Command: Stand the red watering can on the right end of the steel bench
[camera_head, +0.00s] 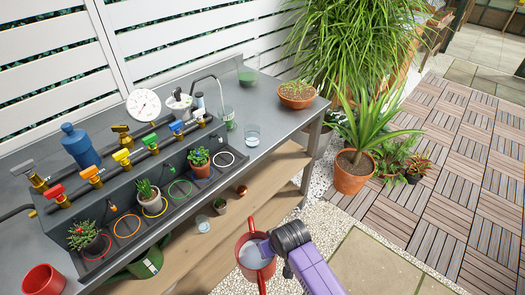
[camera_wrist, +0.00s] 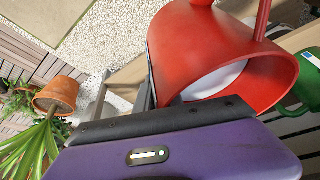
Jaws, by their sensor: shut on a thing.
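The red watering can (camera_head: 245,268) is off the bench, in front of it at the lower middle of the head view. Its open top shows a pale grey inside. In the wrist view the can (camera_wrist: 205,50) fills the upper right, tilted in the picture. My gripper (camera_head: 270,244) is shut on the can at its right side; the exact grip point is partly hidden. The steel bench (camera_head: 277,108) runs from lower left to its right end at upper middle. A terracotta bowl with a small plant (camera_head: 297,101) stands at that right end.
A clear glass (camera_head: 252,135) and a greenish glass (camera_head: 228,118) stand on the bench left of the bowl. Some bare grey top lies around them. A wooden shelf (camera_head: 268,178) is below. A large potted plant (camera_head: 353,178) stands on the floor to the right.

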